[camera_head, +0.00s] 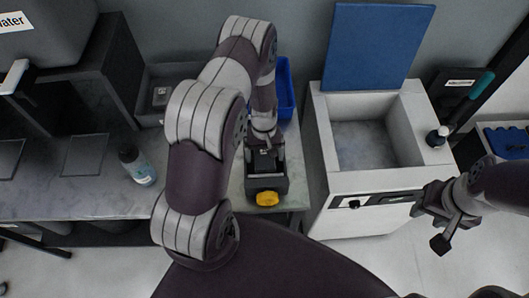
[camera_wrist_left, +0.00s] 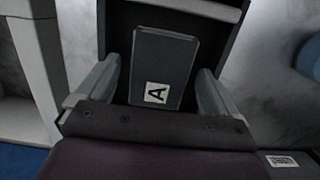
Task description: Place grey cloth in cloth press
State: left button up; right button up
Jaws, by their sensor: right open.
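My left gripper (camera_head: 265,163) reaches down over a dark box with a yellow knob (camera_head: 267,198) on its front, on the left counter. In the left wrist view its fingers (camera_wrist_left: 158,75) stand apart, one on each side of a flat dark grey block (camera_wrist_left: 165,62) with a white "A" label. The block lies in a dark holder (camera_wrist_left: 188,8). I cannot tell whether the dark box is the cloth press, and I cannot make out a grey cloth for certain. My right gripper (camera_head: 432,222) is open and empty, in front of the white cabinet's right side.
A white cabinet (camera_head: 318,125) with a raised blue lid (camera_head: 374,45) and open basin stands right of the counter (camera_head: 95,195). A bottle (camera_head: 138,166) stands on the counter. A grey bin (camera_head: 148,116) and a blue bin (camera_head: 287,88) sit behind.

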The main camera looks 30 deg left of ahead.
pick_arm(q)
jog(key=shift+r, duration=0.1)
jog(key=shift+w+r, duration=0.15)
jog(key=shift+r, duration=0.05)
notch_tip(320, 180, up, 13)
jog(key=b, duration=0.2)
notch_tip(320, 180, up, 6)
jog(key=m+t, duration=0.2)
jog(key=m, duration=0.2)
send_over(269, 166)
jog(key=s+d+r+m+t+y, duration=0.1)
jog(key=s+d+r+m, duration=0.1)
jog(key=s, duration=0.4)
jog(key=shift+s+d+r+m, duration=0.2)
jog(key=shift+r+m, duration=0.1)
jog(key=shift+r, duration=0.5)
jog(key=shift+s, duration=0.15)
